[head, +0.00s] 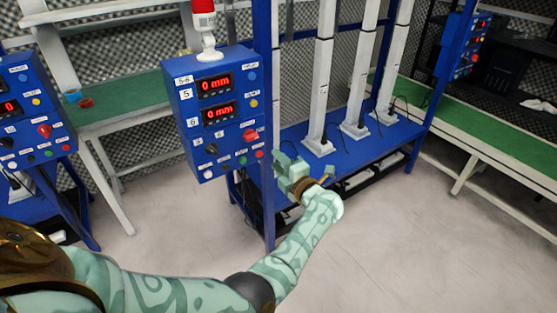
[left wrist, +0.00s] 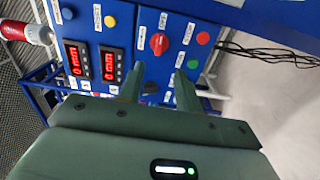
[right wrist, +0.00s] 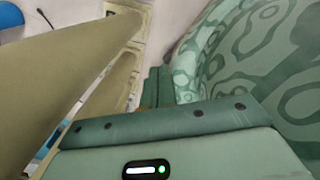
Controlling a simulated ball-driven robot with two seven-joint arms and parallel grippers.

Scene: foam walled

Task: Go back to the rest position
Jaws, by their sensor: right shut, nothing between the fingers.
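My left arm reaches from the lower left of the head view. Its gripper (head: 291,170) is just right of and below a blue control box (head: 184,133). In the left wrist view my left gripper (left wrist: 160,84) has its two fingers apart with nothing between them. The box's red knob (left wrist: 160,43) and displays show beyond the fingertips. My right gripper (right wrist: 159,87) shows only in the right wrist view, its fingers together and empty, beside my own green patterned body.
A blue frame with white columns (head: 323,90) stands behind my left gripper. Green-topped benches (head: 140,97) stand at left and right. Another control box (head: 35,110) is at far left. A red-topped lamp (head: 204,22) sits on the middle box. The pale floor (head: 400,240) at lower right is clear.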

